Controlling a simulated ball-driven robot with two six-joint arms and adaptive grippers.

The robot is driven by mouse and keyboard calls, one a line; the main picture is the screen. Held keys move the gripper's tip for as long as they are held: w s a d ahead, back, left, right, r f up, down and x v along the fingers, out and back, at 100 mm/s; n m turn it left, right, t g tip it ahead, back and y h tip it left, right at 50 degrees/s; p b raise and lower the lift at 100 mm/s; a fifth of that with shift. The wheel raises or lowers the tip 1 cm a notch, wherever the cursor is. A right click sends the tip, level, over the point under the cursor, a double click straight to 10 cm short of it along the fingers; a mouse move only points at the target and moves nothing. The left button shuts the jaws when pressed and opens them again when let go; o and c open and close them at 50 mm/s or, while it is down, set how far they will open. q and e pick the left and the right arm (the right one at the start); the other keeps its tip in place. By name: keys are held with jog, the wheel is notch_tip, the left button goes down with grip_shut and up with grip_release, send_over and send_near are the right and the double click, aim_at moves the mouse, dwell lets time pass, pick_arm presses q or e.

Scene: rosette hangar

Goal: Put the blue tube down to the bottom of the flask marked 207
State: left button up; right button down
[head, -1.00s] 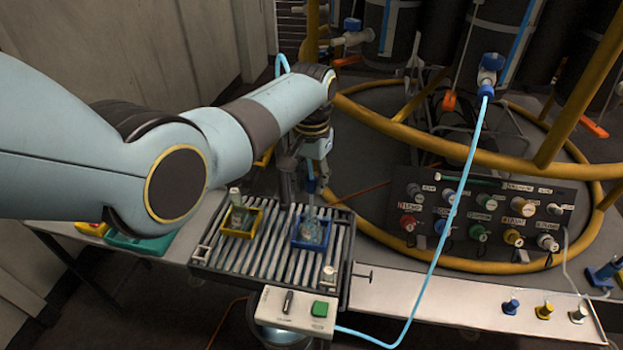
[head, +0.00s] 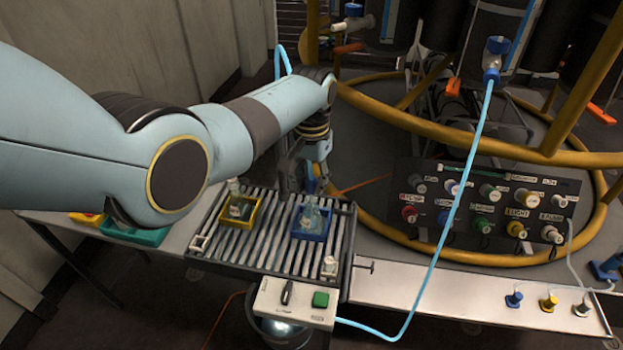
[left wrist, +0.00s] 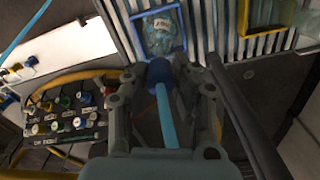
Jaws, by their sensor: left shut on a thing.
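My left gripper (head: 316,180) is shut on the blue tube (left wrist: 167,120). In the left wrist view the tube runs between the fingers (left wrist: 160,75) to a dark blue end piece (left wrist: 158,70). A clear flask (head: 312,214) stands in a blue tray, and the gripper is just behind it in the head view. This flask also shows in the left wrist view (left wrist: 163,38), just beyond the end piece, with a label too small to read surely. A second flask (head: 236,205) stands in a yellow tray. My right gripper is not in view.
The blue tray (head: 300,233) and yellow tray (head: 227,220) sit on a slatted rack (head: 275,245) with a control box (head: 295,303) in front. Another light blue hose (head: 462,200) hangs at the right. A labelled knob panel (head: 480,210) and yellow rails stand beyond.

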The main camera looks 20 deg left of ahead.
pick_arm(q)
jog(key=shift+f, duration=0.3)
dwell(0.5)
jog(key=o, duration=1.5)
jog(key=shift+o, duration=0.2)
jog(key=shift+r+p, duration=3)
jog(key=shift+r, duration=0.1)
jog(key=shift+s+f, duration=0.1)
jog(key=shift+f, duration=0.05)
